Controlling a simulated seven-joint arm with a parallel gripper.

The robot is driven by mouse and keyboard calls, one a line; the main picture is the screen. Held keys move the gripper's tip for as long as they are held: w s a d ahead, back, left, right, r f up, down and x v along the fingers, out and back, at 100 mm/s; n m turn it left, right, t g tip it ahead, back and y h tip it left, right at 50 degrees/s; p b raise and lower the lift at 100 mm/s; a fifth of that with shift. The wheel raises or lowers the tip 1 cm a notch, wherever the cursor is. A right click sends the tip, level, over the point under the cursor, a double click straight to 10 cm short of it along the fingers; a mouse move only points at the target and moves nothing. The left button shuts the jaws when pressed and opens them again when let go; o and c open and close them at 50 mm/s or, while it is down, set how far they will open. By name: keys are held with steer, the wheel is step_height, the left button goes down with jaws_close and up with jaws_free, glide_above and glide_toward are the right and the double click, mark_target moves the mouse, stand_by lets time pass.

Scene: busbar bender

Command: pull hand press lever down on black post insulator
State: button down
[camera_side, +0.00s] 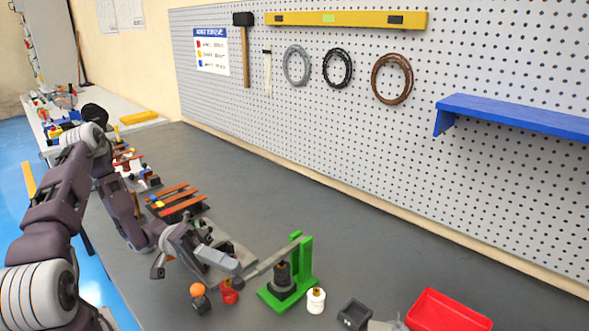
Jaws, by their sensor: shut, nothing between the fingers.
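The green hand press (303,262) stands on the bench at lower centre. Its grey lever (268,261) slopes down to the left from the top of the green upright. The black post insulator (282,278) stands upright on the press base under the lever; the lever partly covers its top. My gripper (238,267) is shut and empty, with its fingertips at the low left end of the lever. They overlap the lever end in this view; I cannot tell whether they touch it.
A red insulator (229,292) and an orange ball on a black piece (198,291) stand just below my gripper. A white insulator (316,300), a black box (354,314) and a red tray (447,311) lie to the right. Copper bars (180,202) lie behind my arm.

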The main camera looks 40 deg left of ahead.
steer(key=shift+s+f, duration=0.1)
steer(key=shift+f, duration=0.25)
steer(key=a+r, duration=0.2)
steer(key=a, duration=0.9)
steer(key=s+d+r+m+g+y, duration=0.2)
steer(key=s+d+r+g+y, duration=0.1)
steer(key=d+r+g+y, duration=0.55)
steer(key=s+d+r+n+t+y, duration=0.2)
steer(key=s+d+r+t+y, duration=0.5)
steer(key=s+t+y, duration=0.3)
steer(key=shift+s+n, duration=0.25)
steer(key=shift+n, duration=0.05)
